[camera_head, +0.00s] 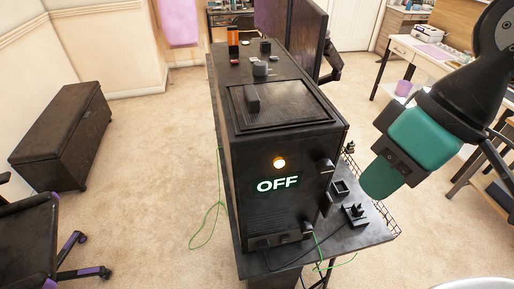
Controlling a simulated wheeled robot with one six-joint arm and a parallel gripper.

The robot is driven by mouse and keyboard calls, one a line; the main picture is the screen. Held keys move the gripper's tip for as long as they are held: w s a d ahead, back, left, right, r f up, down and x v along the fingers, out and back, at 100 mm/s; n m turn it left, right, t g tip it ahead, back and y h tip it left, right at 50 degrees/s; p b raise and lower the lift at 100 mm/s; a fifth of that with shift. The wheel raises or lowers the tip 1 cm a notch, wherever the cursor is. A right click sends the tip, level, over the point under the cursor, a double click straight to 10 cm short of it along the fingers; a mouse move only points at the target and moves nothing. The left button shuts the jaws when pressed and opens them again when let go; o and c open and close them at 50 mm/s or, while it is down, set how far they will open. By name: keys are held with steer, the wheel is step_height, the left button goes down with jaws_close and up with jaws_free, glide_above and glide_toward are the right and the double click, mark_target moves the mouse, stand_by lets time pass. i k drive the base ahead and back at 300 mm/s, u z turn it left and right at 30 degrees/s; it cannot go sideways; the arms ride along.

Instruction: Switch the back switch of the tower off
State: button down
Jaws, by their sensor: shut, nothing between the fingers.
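The black computer tower (236,200) stands on the dark desk with one narrow face toward me. I cannot tell which part is the back switch. My gripper (379,187), teal and black, comes in from the upper right. It is shut and empty, to the right of the tower and apart from it in the picture.
Small dark items (354,213) and a wire basket (385,216) are at the desk's right. Monitors (306,40) stand behind the tower. Green cables (205,226) hang at the desk's sides. A dark chest (62,140) and a chair (40,228) are at left; carpet between is clear.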

mark_target(284, 239)
steer(key=z, duration=1.4)
steer(key=k, duration=0.95)
steer(key=u, duration=1.2)
